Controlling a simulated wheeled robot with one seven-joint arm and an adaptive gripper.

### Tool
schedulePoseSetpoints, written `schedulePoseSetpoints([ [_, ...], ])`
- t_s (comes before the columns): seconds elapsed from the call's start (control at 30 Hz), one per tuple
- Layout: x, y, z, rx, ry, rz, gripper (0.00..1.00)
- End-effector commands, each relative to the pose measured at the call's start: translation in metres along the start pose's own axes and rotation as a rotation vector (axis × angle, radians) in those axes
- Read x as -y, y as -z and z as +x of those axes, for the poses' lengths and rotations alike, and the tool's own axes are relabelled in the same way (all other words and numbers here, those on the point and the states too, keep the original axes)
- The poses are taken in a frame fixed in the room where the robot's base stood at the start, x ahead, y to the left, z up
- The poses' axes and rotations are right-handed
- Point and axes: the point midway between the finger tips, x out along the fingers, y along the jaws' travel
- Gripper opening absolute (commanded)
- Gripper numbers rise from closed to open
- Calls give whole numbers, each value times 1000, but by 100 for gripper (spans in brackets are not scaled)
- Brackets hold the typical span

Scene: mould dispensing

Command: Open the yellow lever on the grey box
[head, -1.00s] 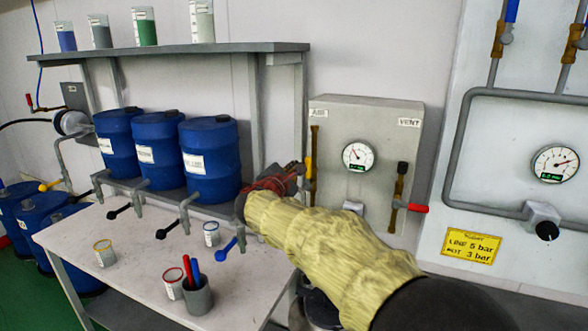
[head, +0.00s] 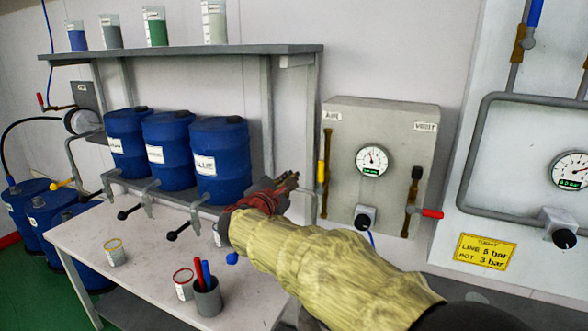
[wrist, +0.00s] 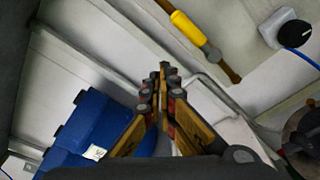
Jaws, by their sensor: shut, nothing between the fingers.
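The grey box (head: 345,150) is mounted on the wall right of the shelf. Its yellow lever (head: 321,173) is upright, in line with the brass pipe on the box's left side. In the wrist view the lever (wrist: 188,28) lies diagonally at the upper middle, apart from the fingers. My gripper (head: 292,181) is left of the lever in the head view, with a small gap between them. In the wrist view its fingertips (wrist: 162,68) meet and hold nothing.
The box has a round gauge (head: 372,160), a black knob (head: 363,222) below and a red lever (head: 432,213) at right. Blue drums (head: 220,160) stand left of my gripper, above a table (head: 140,230) with cups. A thin grey pipe (wrist: 215,90) runs near the fingers.

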Motion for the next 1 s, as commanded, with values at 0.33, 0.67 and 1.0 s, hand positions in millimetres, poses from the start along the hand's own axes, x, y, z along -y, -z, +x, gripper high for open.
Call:
schedulePoseSetpoints([
  [0.33, 3, 0, -30, 1, 0, 1, 0],
  [0.67, 3, 0, -31, 1, 0, 6, 0],
  [1.0, 128, 40, -64, -106, 362, 308, 0],
])
